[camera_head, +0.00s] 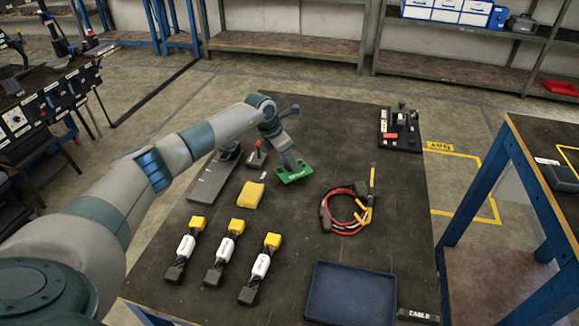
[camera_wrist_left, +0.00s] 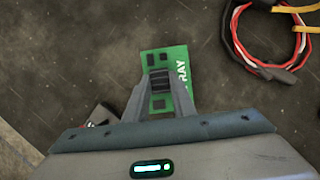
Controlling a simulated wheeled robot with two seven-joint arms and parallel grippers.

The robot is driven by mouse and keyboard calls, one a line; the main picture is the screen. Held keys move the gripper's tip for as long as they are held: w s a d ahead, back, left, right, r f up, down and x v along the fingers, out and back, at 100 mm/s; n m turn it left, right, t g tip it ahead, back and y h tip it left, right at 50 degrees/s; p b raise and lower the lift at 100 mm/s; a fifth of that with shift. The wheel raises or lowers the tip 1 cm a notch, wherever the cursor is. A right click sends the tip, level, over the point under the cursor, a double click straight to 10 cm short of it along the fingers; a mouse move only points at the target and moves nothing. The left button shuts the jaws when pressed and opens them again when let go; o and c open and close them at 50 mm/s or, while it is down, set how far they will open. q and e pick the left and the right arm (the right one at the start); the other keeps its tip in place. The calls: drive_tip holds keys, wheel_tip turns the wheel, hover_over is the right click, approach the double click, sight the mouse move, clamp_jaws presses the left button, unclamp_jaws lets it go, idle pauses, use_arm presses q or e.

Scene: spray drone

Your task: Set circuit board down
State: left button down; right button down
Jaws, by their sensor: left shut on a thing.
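The green circuit board (camera_head: 293,174) is at the middle of the dark table (camera_head: 330,130) in the head view. It also shows in the left wrist view (camera_wrist_left: 176,58), with white lettering along its right side. My left gripper (camera_head: 290,167) reaches down to it from the left arm. In the left wrist view my left gripper (camera_wrist_left: 160,80) has its fingers closed on the board, which partly hides it. The board is at or very close to the tabletop; I cannot tell whether it touches. My right gripper is not in view.
A red and black cable coil (camera_head: 345,210) lies right of the board. A yellow cloth (camera_head: 251,195) and a small joystick (camera_head: 257,156) are to its left. Several connector bundles (camera_head: 225,252) and a blue tray (camera_head: 350,293) lie nearer. The table between board and black device (camera_head: 400,130) is clear.

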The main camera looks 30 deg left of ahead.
use_arm(q)
wheel_tip(320, 180, down, 2)
drive_tip(key=shift+f, duration=0.35)
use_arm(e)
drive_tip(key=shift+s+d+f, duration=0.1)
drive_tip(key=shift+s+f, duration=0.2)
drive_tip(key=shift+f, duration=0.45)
use_arm(q)
drive_tip(key=shift+f, duration=0.1)
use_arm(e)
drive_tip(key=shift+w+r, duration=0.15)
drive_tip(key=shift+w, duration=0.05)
use_arm(q)
drive_tip(key=c, duration=1.5)
unclamp_jaws()
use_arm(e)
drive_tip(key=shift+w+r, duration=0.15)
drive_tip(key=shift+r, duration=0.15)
